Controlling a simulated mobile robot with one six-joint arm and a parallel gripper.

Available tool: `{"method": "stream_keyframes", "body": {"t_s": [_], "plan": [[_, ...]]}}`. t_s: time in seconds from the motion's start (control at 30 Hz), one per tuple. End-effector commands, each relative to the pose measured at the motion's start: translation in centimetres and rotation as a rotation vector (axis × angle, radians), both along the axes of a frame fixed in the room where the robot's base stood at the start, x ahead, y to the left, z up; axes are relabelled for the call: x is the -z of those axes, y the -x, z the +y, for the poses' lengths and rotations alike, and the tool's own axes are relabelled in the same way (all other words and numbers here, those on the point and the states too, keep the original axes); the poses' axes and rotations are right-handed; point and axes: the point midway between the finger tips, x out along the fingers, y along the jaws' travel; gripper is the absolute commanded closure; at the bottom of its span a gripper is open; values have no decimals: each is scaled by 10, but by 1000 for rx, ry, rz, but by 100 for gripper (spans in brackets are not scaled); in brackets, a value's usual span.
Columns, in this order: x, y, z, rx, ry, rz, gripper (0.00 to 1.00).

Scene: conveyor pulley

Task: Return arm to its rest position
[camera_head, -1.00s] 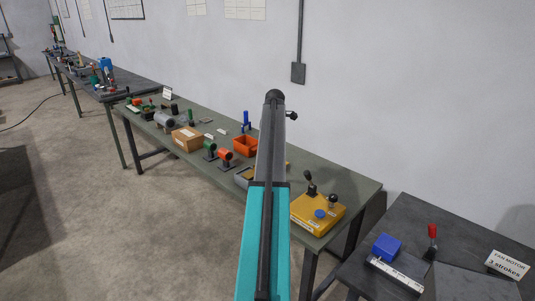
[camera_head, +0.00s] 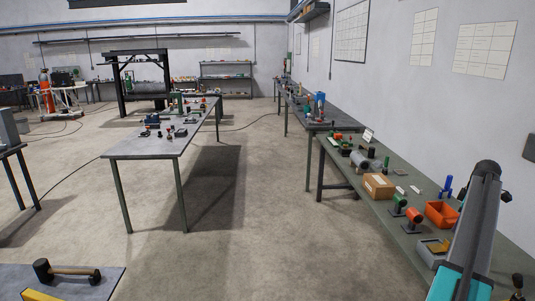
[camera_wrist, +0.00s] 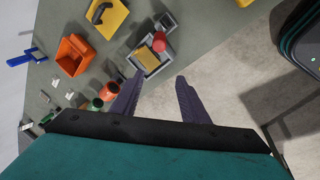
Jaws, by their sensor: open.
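My gripper (camera_wrist: 159,82) is open in the wrist view, its two dark fingers spread apart with nothing between them. It is above the green bench and the concrete floor beside it. In the head view my arm rises at the lower right, in front of the green bench (camera_head: 352,178). The gripper fingers cannot be made out there.
An orange bin (camera_head: 441,213), a cardboard box (camera_head: 379,186) and a grey tray (camera_head: 427,254) stand on the green bench beside my arm. The tray (camera_wrist: 138,60) is close beyond my fingertips in the wrist view. A mallet (camera_head: 70,272) lies lower left. Open floor (camera_head: 285,220) lies between benches.

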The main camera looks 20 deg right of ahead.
Motion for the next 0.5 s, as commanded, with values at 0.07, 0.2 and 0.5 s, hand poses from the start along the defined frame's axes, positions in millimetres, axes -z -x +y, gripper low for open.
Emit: {"method": "stream_keyframes", "body": {"t_s": [0.07,0.2,0.5], "plan": [[18,-29,16,-37,-16,7,59],[55,-76,49,-100,-49,26,59],[144,-157,141,-232,-126,78,59]]}}
